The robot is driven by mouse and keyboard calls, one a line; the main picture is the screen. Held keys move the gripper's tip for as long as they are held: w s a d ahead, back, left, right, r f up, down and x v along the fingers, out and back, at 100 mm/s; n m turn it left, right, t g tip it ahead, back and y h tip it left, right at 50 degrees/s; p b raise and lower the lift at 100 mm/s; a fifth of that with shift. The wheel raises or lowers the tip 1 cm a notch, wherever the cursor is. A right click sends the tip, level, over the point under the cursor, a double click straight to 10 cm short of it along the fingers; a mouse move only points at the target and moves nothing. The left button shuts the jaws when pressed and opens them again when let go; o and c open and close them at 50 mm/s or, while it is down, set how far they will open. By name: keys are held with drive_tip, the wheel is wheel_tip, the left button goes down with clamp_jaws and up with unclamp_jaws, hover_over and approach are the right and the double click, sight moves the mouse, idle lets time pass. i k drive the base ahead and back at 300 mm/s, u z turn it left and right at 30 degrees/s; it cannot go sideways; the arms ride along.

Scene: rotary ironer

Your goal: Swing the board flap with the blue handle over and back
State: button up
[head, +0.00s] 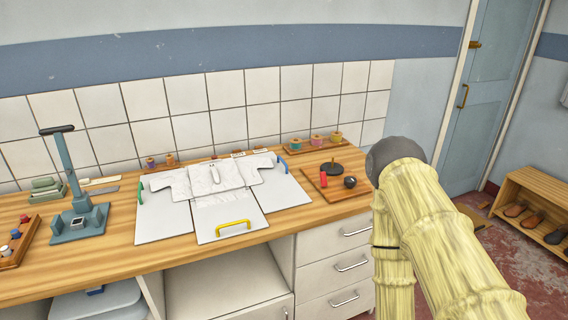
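A white folding board lies on the wooden counter with a pale shirt (215,178) spread on it. The blue handle (283,163) stands at the outer right edge of the board's right flap (285,192), which lies flat and open. The shirt's right sleeve reaches over the upper part of this flap. The left flap (163,218) has a green handle (140,195) and also lies flat. The front flap (228,214) has a yellow handle (233,226). My arm, in a yellowish cover, rises at the right, apart from the board; my gripper is out of view.
Right of the board, a wooden tray (352,190) holds a red piece, a dark ball and a dark stand. A blue-grey press (78,222) stands at the left. Thread spools (317,140) stand behind, by the tiled wall. Drawers (338,247) are below the counter.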

sight(279, 190)
drive_tip(key=u, duration=0.9)
drive_tip(key=i, duration=0.6)
drive_tip(key=z, duration=0.35)
